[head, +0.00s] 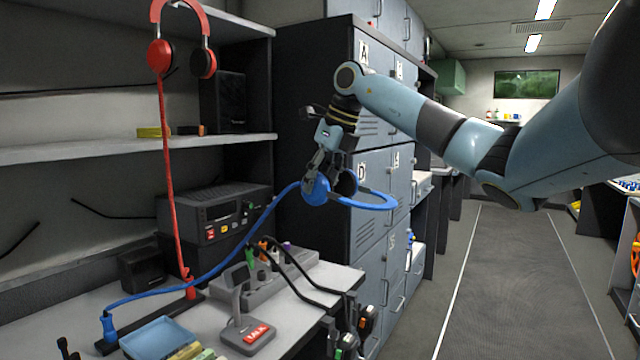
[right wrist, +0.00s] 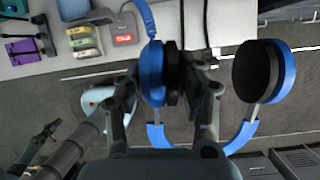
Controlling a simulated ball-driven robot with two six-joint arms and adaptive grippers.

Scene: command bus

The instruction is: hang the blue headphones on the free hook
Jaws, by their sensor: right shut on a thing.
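The blue headphones (head: 378,203) are in the air in front of the grey lockers. My right gripper (head: 324,168) is shut on one of their ear cups. In the right wrist view this blue cup (right wrist: 152,73) sits between the fingers (right wrist: 165,85); the other cup (right wrist: 285,70) hangs free to the right. A blue cable runs from the headphones down to the desk at the left. Red headphones (head: 159,56) hang at the upper left. I cannot make out a free hook. What appears to be my left gripper (right wrist: 38,142) is low in the right wrist view, its opening unclear.
The desk (head: 110,298) holds a black radio unit (head: 212,213), a microphone base (head: 247,335) and a blue tray (head: 158,339). A shelf (head: 100,148) is above it. The red cable (head: 168,170) hangs down to the desk. The aisle floor (head: 510,280) is clear.

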